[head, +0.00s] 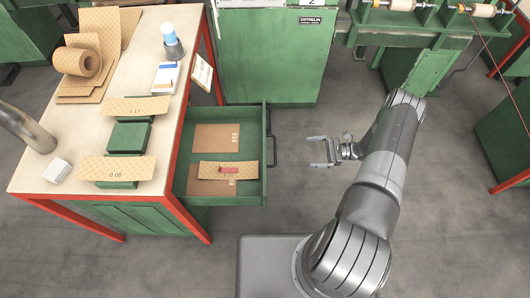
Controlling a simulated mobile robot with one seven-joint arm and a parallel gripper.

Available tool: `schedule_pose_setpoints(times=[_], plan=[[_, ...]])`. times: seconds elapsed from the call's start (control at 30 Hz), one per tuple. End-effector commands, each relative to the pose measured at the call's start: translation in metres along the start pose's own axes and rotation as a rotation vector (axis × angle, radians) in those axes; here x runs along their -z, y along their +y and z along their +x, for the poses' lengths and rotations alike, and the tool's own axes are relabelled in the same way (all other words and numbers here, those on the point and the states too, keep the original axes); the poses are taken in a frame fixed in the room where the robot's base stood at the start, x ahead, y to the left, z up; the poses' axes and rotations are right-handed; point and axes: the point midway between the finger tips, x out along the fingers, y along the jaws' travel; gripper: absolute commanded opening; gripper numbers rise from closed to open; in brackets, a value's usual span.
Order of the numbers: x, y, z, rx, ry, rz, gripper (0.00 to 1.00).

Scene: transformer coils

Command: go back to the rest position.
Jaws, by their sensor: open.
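My gripper (320,151) is open and empty. It is held out over the grey floor, to the right of the open green drawer (255,190), apart from it. My arm (380,160) reaches up from the lower right and bends left at the wrist. The drawer holds a tan sheet (216,134) at the back. Nearer the front, a curved tan strip (242,171) with a small red piece (229,170) on it lies over another brown sheet (205,187).
A workbench (85,187) with red legs stands left, carrying tan strips on green blocks (129,136), a paper roll (77,61) and a cup (173,45). A green cabinet (265,60) stands behind. Green machines (410,65) stand at back right. Floor (440,200) right of my arm is clear.

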Motion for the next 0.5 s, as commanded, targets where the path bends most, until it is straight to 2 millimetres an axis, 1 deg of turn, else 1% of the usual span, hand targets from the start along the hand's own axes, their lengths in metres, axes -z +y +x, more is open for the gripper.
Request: schedule_pose_setpoints(times=[0.07, 0.17, 0.5], plan=[[0.003, 0.001, 0.003, 0.005, -0.006, 0.004, 1.0], [0.003, 0.001, 0.013, 0.004, -0.009, 0.005, 1.0], [0.002, 0.001, 0.077, 0.002, -0.007, 0.004, 1.0]])
